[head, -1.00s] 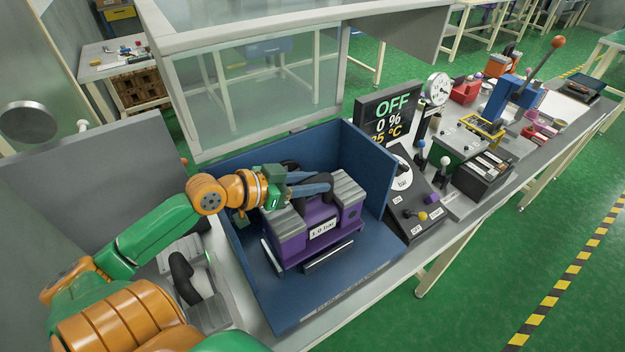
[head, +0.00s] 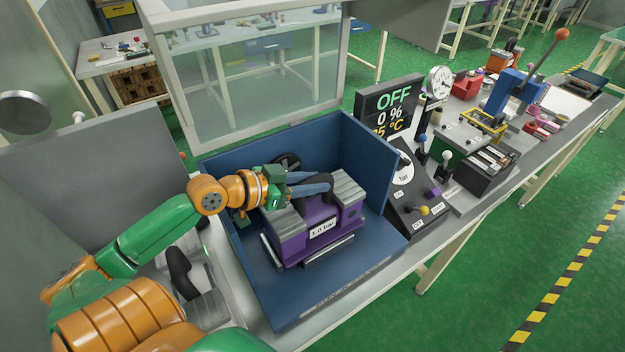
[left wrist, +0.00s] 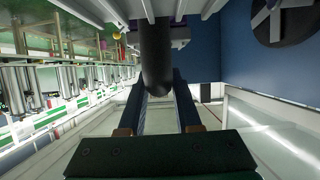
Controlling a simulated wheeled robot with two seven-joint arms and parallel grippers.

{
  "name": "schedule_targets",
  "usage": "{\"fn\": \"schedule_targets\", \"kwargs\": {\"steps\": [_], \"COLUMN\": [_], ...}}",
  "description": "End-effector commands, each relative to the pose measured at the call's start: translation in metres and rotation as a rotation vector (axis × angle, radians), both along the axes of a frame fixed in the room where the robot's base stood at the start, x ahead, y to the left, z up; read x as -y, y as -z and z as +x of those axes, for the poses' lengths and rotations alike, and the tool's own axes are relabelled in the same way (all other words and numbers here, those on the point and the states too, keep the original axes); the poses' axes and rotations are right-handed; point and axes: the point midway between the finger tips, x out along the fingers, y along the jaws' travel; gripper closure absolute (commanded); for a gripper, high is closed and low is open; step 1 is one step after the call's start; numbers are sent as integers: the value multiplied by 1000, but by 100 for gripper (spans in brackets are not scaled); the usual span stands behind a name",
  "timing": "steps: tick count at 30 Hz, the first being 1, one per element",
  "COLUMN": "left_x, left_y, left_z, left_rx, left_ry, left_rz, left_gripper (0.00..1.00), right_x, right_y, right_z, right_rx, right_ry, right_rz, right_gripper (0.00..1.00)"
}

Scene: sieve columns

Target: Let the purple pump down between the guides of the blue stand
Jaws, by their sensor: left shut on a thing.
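The purple pump (head: 292,246), with grey ribbed tops and a "1.0 bar" label, sits low and upright inside the blue stand (head: 262,296). My left gripper (head: 322,183) comes in from the left above the pump and is shut on its black handle (head: 328,188). In the left wrist view the dark handle (left wrist: 155,45) stands between the fingers of the gripper (left wrist: 158,85). Silvery guide bars (head: 328,251) show along the pump's front and left edges. I cannot tell whether its underside touches the stand's floor. My right gripper is out of view.
Blue walls rise behind and to the right of the pump. A black control panel (head: 424,217) with levers and a display reading OFF (head: 391,105) stand close on the right. A glass-sided cabinet (head: 255,80) is behind. The stand's front is open.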

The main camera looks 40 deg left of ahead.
Motion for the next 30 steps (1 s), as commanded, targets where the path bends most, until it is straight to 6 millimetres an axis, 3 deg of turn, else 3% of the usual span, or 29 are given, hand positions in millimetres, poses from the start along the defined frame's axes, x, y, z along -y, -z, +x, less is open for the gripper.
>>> {"fn": "schedule_targets", "kwargs": {"steps": [4, 5, 8, 15, 19, 30], "left_x": [0, 0, 0, 0, 0, -2], "left_y": [2, 1, 1, 2, 4, 1], "left_z": [1, 1, 0, 0, 0, -4], "left_rx": [6, 6, 5, 2, -3, -2], "left_ry": [0, 0, -1, -1, 0, 0], "left_rz": [0, 0, -1, 0, 0, 0], "left_gripper": [100, 62, 35, 33, 0, 0], "right_x": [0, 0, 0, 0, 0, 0], "right_y": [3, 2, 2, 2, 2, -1], "right_z": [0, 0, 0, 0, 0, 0], "right_rx": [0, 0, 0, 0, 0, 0], "right_ry": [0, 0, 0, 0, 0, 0], "right_rz": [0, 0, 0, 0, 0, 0], "right_gripper": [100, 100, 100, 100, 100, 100]}}
